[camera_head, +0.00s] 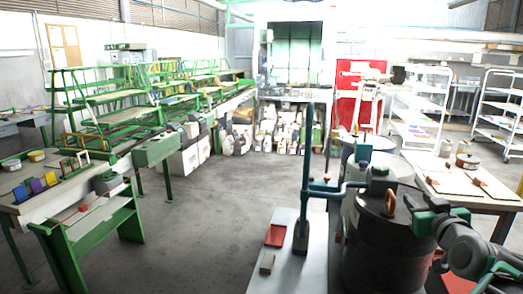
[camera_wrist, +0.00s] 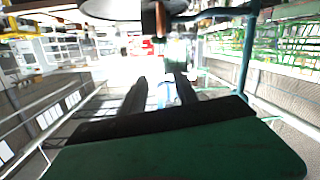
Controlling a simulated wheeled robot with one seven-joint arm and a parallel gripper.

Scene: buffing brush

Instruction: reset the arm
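My gripper (camera_head: 411,205) is at the lower right in the head view, in front of the black drum (camera_head: 378,245), near its top. In the wrist view, my gripper's two dark fingers (camera_wrist: 163,85) stand apart, with nothing visible between them. The wrist view appears upside down. An orange-brown ring (camera_head: 390,202) stands on the drum's top, close to my fingertips. It also shows at the top of the wrist view (camera_wrist: 160,18), apart from the fingers. My arm comes in from the lower right and is bent.
A teal post (camera_head: 304,170) with a side arm stands on the grey table (camera_head: 285,280), left of the drum. A red flat piece (camera_head: 275,236) and a small block (camera_head: 267,262) lie there. A wooden-topped table (camera_head: 437,172) is behind right. The middle floor is clear.

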